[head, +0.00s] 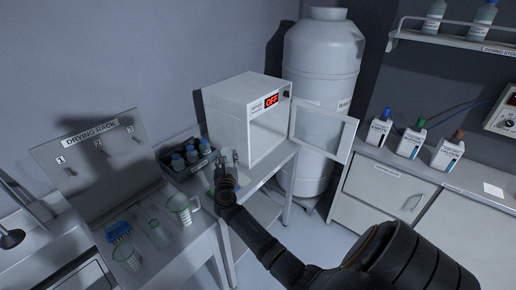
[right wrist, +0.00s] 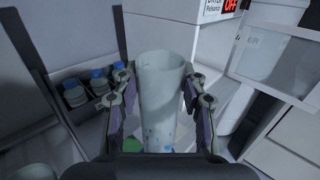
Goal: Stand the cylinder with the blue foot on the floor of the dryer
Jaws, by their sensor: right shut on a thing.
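My right gripper (head: 227,172) is shut on a pale, see-through cylinder (right wrist: 161,88). In the right wrist view its fingers (right wrist: 160,105) press on both sides of the cylinder, and its open rim is up. Blue marks show low on its wall; its foot is hidden. In the head view the cylinder (head: 229,156) is small and partly covered by the gripper, in front of the dryer. The dryer (head: 232,118) is a white box with a red OFF display, and its glazed door (head: 323,132) stands open to the right. My left gripper is not in view.
A big white tank (head: 322,70) stands behind the open door.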

